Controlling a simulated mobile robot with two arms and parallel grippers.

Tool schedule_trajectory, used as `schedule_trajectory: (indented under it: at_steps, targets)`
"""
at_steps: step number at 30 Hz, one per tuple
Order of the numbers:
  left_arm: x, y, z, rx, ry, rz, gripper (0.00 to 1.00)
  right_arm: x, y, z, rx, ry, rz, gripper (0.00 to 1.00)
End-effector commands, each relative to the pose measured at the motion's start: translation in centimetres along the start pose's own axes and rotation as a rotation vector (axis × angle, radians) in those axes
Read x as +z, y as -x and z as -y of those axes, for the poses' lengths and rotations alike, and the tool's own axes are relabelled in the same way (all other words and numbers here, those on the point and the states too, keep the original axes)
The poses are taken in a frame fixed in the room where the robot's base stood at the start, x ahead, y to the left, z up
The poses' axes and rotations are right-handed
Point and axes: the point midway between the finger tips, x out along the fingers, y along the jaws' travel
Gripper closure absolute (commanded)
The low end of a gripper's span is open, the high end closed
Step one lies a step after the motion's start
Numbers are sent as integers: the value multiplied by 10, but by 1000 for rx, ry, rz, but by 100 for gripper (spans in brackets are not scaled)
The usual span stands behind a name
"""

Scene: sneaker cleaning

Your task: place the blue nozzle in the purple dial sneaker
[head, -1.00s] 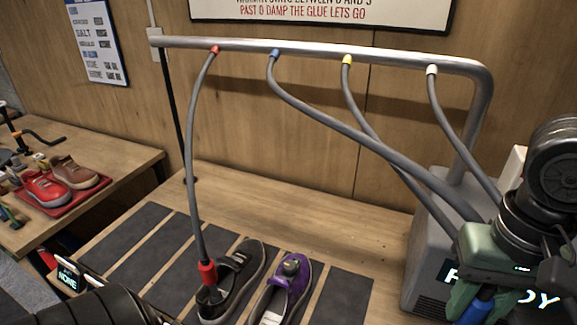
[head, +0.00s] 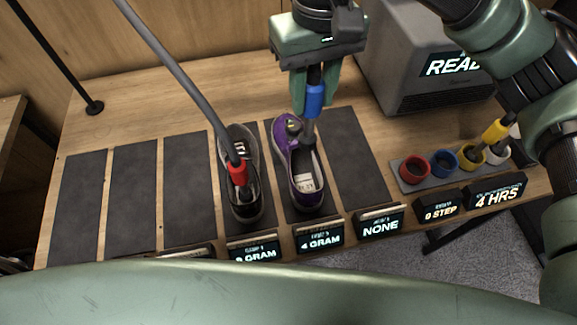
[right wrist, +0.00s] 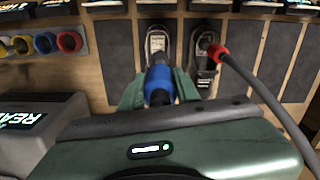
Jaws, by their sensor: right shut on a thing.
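My right gripper (head: 314,98) is shut on the blue nozzle (head: 314,101) and holds it pointing down over the purple dial sneaker (head: 285,132). The nozzle's grey tip overlaps the sneaker's opening in the head view; I cannot tell whether it is inside or just above. The sneaker lies on a dark mat strip, its dial near the far end. In the right wrist view, the blue nozzle (right wrist: 159,86) sits between the green fingers, and the sneaker (right wrist: 157,42) is beyond it, partly hidden. My left gripper is not in view.
A dark sneaker (head: 246,204) with the red nozzle (head: 238,173) in it stands just left. The yellow nozzle (head: 496,130) is at the holder with coloured rings (head: 413,168) on the right. A grey machine (head: 400,75) stands behind. Mat strips further left are empty.

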Motion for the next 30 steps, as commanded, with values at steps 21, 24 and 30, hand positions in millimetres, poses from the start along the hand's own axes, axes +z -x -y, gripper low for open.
schedule_trajectory:
  at_steps: [21, 24, 30]
  targets:
    - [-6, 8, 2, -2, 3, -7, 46, 1, -139, 0, -1, -1, 1, 100]
    - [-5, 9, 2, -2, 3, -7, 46, 2, -151, -1, 1, -1, 3, 100]
    - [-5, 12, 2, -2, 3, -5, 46, 2, -177, 0, 0, -1, 2, 100]
